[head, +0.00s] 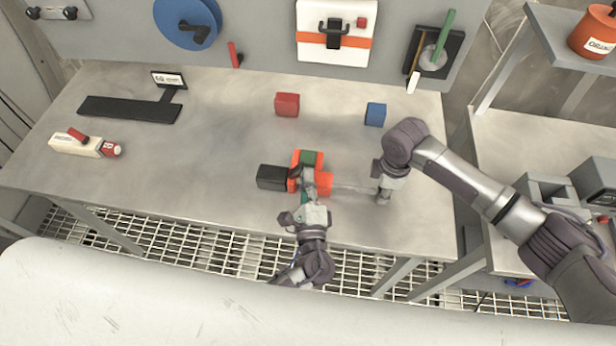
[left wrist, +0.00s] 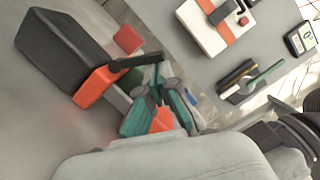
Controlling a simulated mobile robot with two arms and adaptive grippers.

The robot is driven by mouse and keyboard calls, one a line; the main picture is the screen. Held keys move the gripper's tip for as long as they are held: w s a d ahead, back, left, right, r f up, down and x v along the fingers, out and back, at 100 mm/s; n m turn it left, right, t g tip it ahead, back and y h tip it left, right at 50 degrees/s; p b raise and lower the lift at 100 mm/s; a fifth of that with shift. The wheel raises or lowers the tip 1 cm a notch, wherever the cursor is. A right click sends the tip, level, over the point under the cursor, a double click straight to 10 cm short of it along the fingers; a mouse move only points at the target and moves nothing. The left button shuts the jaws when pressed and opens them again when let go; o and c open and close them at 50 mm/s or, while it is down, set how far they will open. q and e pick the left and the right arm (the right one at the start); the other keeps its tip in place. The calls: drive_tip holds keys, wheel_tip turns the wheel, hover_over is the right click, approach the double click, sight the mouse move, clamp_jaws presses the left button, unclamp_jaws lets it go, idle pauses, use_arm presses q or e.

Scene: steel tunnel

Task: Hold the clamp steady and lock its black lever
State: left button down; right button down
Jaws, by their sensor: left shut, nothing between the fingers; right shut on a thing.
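The clamp (head: 324,184) lies on the steel bench, with orange parts, a black block (head: 272,177) at its left and a grey bar (head: 350,189) running right. In the left wrist view its black block (left wrist: 62,50), an orange jaw (left wrist: 98,86) and the black lever (left wrist: 136,62) show. My left gripper (head: 308,186) is shut and empty, over the orange part close to the lever; whether it touches is unclear. Its teal-padded fingers (left wrist: 160,95) cover part of the clamp. My right gripper (head: 382,192) is shut on the bar's right end, hiding that end.
A red block (head: 287,104) and a blue block (head: 375,114) stand behind the clamp. A black flat stand (head: 130,108) and a white-and-red tool (head: 85,144) lie at left. Panel items hang behind. The bench is clear between them; its front edge is close.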

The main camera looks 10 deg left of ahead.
use_arm(q)
drive_tip(key=n, duration=0.2)
drive_tip(key=a+r+n+g, duration=0.1)
drive_tip(key=n, duration=0.1)
drive_tip(key=shift+a+r, duration=0.1)
drive_tip(key=shift+r, duration=0.05)
drive_tip(key=n, duration=0.2)
drive_tip(key=a+n+g, duration=0.1)
drive_tip(key=shift+a+r+n, duration=0.2)
drive_tip(key=shift+r+n, duration=0.15)
drive_tip(key=shift+n, duration=0.05)
drive_tip(key=v, duration=1)
drive_tip(key=shift+a+r, duration=0.2)
drive_tip(key=shift+r, duration=0.2)
use_arm(e)
drive_tip(key=c, duration=0.9)
unclamp_jaws()
